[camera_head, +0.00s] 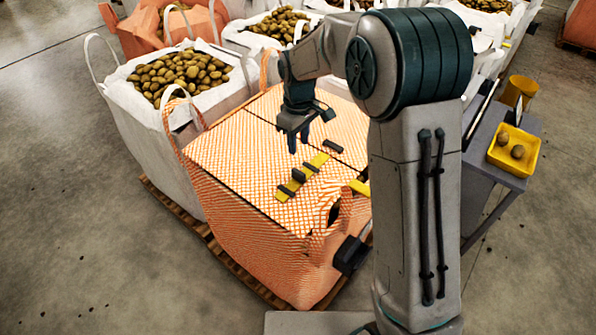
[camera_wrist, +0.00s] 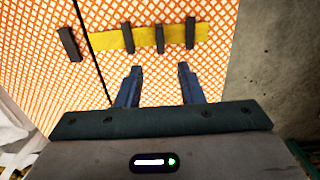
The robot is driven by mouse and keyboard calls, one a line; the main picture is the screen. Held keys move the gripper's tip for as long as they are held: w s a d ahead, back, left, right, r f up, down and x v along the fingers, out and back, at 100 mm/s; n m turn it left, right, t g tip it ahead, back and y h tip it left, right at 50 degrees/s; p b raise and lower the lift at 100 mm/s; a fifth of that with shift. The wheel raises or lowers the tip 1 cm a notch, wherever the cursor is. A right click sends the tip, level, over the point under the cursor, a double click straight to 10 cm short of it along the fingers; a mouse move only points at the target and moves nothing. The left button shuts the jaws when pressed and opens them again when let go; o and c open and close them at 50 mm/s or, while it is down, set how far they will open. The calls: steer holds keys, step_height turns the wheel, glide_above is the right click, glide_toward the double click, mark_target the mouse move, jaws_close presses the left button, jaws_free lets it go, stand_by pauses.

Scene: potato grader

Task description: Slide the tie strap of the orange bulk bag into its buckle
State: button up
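The orange-and-white checked bulk bag (camera_head: 235,150) stands on a pallet, its top flat and closed. A yellow tie strap (camera_head: 318,159) lies on the top, with three dark bars across it. The strap also shows in the wrist view (camera_wrist: 143,39). A separate dark block, seemingly the buckle (camera_head: 333,146), lies beyond the strap's end; in the wrist view the buckle (camera_wrist: 69,44) is across a dark seam, with a gap between. My gripper (camera_head: 299,143) points down over the bag top. Its fingers (camera_wrist: 160,70) are apart and empty, short of the strap in the wrist view.
White bulk bags of potatoes (camera_head: 150,112) stand behind and left. A grey table (camera_head: 490,135) at right holds a yellow tray (camera_head: 528,160) with potatoes. A dark box (camera_head: 350,255) is on the orange bag's front side. My arm hides part of the bag's right side.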

mark_target(299, 171)
step_height(299, 171, down, 13)
steer(key=shift+r+p, duration=0.2)
steer(key=shift+p, duration=0.35)
jaws_close()
